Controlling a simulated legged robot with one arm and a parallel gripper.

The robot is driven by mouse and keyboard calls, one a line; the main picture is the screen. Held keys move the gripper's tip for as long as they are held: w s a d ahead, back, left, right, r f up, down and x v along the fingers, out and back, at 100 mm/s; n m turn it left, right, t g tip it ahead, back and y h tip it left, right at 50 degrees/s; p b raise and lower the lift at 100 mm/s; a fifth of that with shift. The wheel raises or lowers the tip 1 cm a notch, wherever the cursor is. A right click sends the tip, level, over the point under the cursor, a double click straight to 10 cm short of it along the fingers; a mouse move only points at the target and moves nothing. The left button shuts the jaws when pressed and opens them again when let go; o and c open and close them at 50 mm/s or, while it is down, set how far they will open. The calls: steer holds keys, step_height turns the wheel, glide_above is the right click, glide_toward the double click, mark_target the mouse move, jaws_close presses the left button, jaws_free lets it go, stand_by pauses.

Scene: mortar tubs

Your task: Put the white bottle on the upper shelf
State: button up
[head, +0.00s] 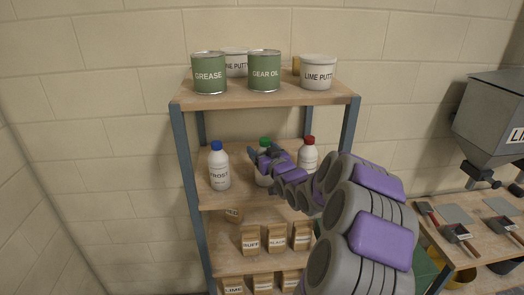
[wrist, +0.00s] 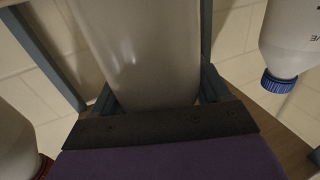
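Three white bottles stand on the middle shelf (head: 235,203) in the head view: a blue-capped one (head: 218,172) at left, a green-capped one (head: 262,180) in the middle, and a red-capped one (head: 308,160) at right. My gripper (head: 264,163) is at the green-capped bottle and hides much of it. In the wrist view the bottle body (wrist: 145,50) fills the space in front of my gripper (wrist: 158,95), with a finger close along each side. I cannot tell whether the fingers press on it. The upper shelf (head: 262,98) is above.
The upper shelf carries a grease can (head: 209,75), a gear oil can (head: 264,72) and lime putty tubs (head: 318,74); its front strip is bare. The blue-capped bottle (wrist: 292,35) is close on one side. Labelled bags (head: 277,238) stand below. A workbench with trowels (head: 455,230) is at right.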

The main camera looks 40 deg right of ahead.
steer(key=o, duration=0.3)
steer(key=shift+d, duration=0.15)
steer(key=shift+o, duration=0.7)
steer(key=shift+a+r, duration=0.1)
steer(key=shift+a, duration=0.55)
steer(key=b+v, duration=0.1)
steer(key=v, duration=1.1)
steer(key=shift+d, duration=0.2)
